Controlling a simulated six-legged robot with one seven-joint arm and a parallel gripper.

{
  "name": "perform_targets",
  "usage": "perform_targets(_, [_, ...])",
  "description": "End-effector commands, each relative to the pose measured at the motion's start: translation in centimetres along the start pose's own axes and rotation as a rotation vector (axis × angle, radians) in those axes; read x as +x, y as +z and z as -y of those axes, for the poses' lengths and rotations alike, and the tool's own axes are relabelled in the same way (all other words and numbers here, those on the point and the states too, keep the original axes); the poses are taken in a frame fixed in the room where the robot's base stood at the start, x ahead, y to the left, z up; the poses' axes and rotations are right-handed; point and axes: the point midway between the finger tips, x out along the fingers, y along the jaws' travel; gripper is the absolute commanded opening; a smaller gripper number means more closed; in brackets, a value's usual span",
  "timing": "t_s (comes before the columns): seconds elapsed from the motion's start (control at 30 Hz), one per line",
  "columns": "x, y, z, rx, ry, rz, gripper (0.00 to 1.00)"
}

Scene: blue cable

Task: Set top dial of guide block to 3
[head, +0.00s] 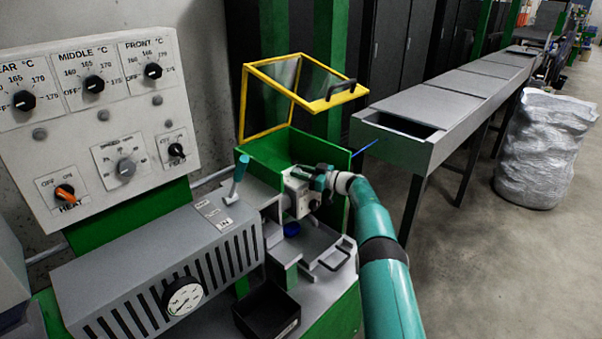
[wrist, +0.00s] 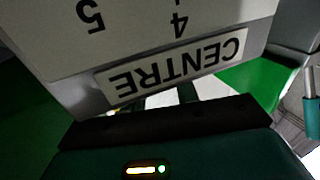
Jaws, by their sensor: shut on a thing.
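The guide block (head: 297,195) is a pale block with dark markings, standing by the green housing under the raised yellow-framed guard. In the wrist view, its face (wrist: 145,45) fills the upper part and carries an upside-down label CENTRE and the numbers 4 and 5. My gripper (head: 314,182) reaches in from the right and is right at the block, shut on the top dial. The dial itself and its pointer are hidden by my gripper, so its setting cannot be read. In the wrist view, the dark edge of my gripper (wrist: 170,122) lies close below the label.
The yellow-framed guard (head: 300,88) stands open above. A teal lever (head: 238,178) rises left of the block. A blue cable (head: 365,149) shows at the long grey trough (head: 450,100). A black bin (head: 266,311) sits below. A control panel (head: 95,120) is at left.

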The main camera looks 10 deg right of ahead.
Motion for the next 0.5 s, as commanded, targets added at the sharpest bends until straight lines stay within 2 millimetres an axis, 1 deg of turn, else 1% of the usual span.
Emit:
perform_targets(0.03, [-0.01,-0.22,-0.02,-0.002,0.0,-0.003,0.08])
perform_targets(0.07, [0.0,-0.22,-0.01,-0.002,0.0,-0.003,0.34])
perform_targets(0.1, [0.0,-0.22,-0.02,-0.002,0.0,-0.003,0.42])
perform_targets(0.17, [0.0,-0.2,-0.02,-0.002,0.0,-0.003,0.52])
perform_targets(0.5, [-0.19,-0.11,-0.04,-0.001,0.001,-0.001,0.52])
